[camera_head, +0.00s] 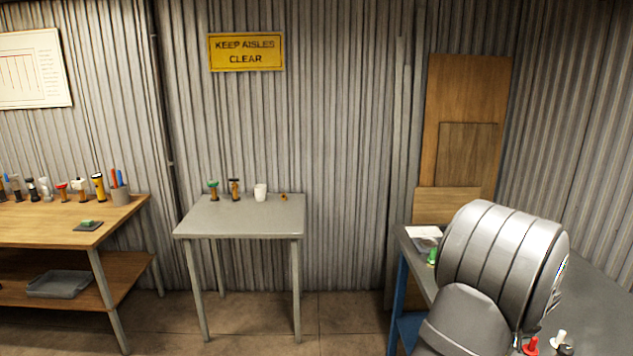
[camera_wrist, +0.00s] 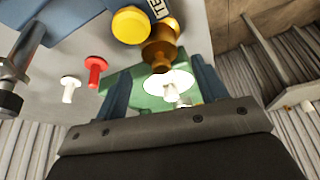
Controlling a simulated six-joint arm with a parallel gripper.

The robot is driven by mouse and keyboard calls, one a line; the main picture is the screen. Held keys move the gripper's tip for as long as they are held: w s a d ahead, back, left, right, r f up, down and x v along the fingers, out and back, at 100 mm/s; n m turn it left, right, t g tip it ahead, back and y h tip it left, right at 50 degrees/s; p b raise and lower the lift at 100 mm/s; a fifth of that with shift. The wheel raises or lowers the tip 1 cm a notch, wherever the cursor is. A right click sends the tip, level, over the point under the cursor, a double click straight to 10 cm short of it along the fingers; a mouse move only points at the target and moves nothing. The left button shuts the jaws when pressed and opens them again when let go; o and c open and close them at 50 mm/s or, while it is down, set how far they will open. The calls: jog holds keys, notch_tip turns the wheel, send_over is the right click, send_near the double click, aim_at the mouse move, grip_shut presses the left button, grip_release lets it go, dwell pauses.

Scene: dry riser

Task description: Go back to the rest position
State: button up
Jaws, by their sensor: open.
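My gripper (camera_wrist: 164,84) shows in the wrist view as two dark blue fingers spread apart above a grey worktop. Nothing is visibly held between them. Beyond and between the fingers are a green piece (camera_wrist: 148,98), a white round piece (camera_wrist: 170,84) and a brass fitting (camera_wrist: 161,48); whether the fingers touch any of them I cannot tell. In the head view my arm's grey links stand over the right bench (camera_head: 597,306) and hide my gripper.
In the wrist view a yellow cap (camera_wrist: 130,25), a red fitting (camera_wrist: 95,70) and a white fitting (camera_wrist: 69,87) are near the fingers. The small grey table (camera_head: 240,218) bears two fittings, a white cup (camera_head: 260,192) and a small brass piece. A wooden bench (camera_head: 40,222) stands left.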

jog(key=x, duration=0.6)
jog(key=shift+f, duration=0.4)
notch_tip(320, 180, up, 11)
jog(key=shift+r, duration=0.1)
jog(key=s+d+r+m+g+h, duration=0.1)
jog(key=s+d+r+m+g, duration=0.1)
jog(key=s+m, duration=0.5)
jog(key=s+d+r+m+g+h, duration=0.1)
jog(key=s+r+m+g, duration=0.1)
jog(key=s+m, duration=0.6)
jog(key=s+d+r+m+g+h, duration=0.1)
jog(key=s+d+r+m+g, duration=0.1)
jog(key=s+m, duration=0.5)
jog(key=shift+s+d+r+m+g, duration=0.3)
jog(key=shift+s+g, duration=0.3)
jog(key=shift+s, duration=1.55)
